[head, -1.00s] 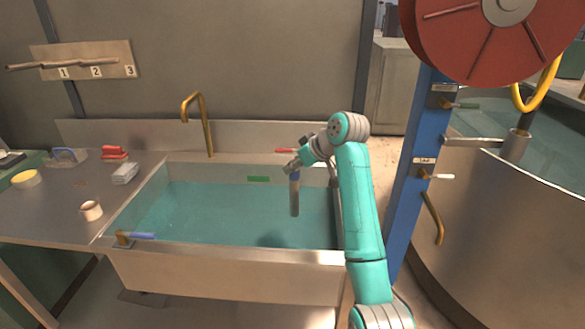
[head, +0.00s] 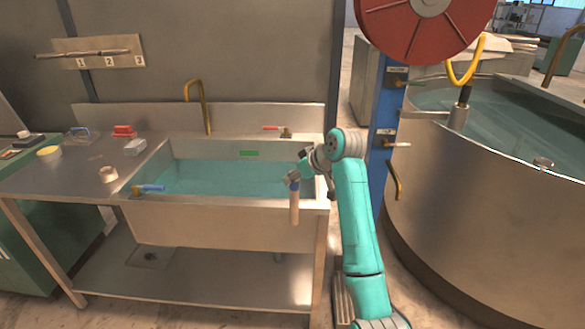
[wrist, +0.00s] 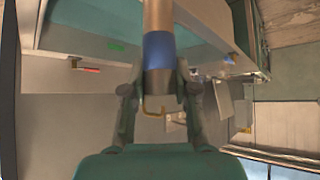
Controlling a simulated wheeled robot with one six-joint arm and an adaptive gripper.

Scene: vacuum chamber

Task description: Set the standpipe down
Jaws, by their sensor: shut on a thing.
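The standpipe (head: 295,208) is a tan-grey tube with a blue band near its upper end. My gripper (head: 294,179) is shut on it near that band, and the tube hangs about upright. In the head view its lower part overlaps the front wall of the sink (head: 220,223), with its lower end apart from the floor. In the wrist view the standpipe (wrist: 158,18) runs out from between the fingers of my gripper (wrist: 157,92), and the blue band shows just beyond them. The sink holds teal water; its drain cannot be made out.
A steel counter (head: 70,180) left of the sink holds a cup (head: 108,174), a grey block (head: 135,147) and a red-handled item (head: 124,131). A brass tap (head: 206,105) stands behind. A blue post (head: 386,130) and a large round tank (head: 470,190) stand right.

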